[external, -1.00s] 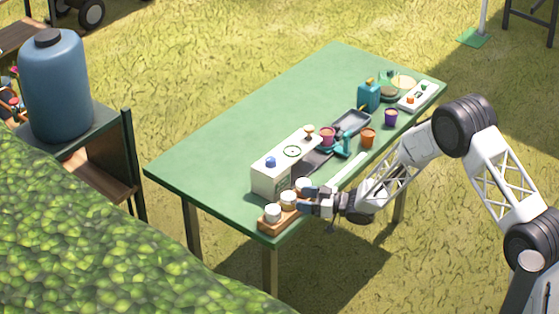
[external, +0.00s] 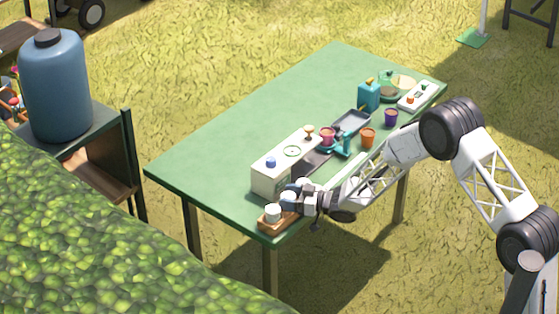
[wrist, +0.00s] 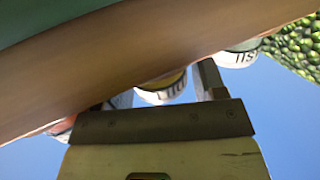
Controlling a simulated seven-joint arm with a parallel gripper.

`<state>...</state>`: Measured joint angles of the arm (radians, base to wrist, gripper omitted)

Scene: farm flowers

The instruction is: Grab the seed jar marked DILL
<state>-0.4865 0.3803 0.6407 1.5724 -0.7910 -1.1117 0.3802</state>
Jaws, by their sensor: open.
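A wooden rack (external: 267,226) at the near corner of the green table holds small white-topped jars. The front jar (external: 272,212) stands clear of my gripper (external: 287,196), which reaches in from the right at the middle jar and partly covers it. In the wrist view, my gripper (wrist: 165,90) is open, with one finger on each side of the middle jar (wrist: 163,88). That jar's upside-down, partly hidden label looks like DILL. The right jar (wrist: 238,57) has an upside-down label that looks like the end of BASIL. Another jar (wrist: 62,128) shows at the left, its label hidden.
A cream box (external: 275,180) with a blue knob stands close behind the rack. Orange (external: 368,138) and purple (external: 391,118) pots and a teal bottle (external: 368,96) stand farther along the table (external: 240,110). The table's left part is clear.

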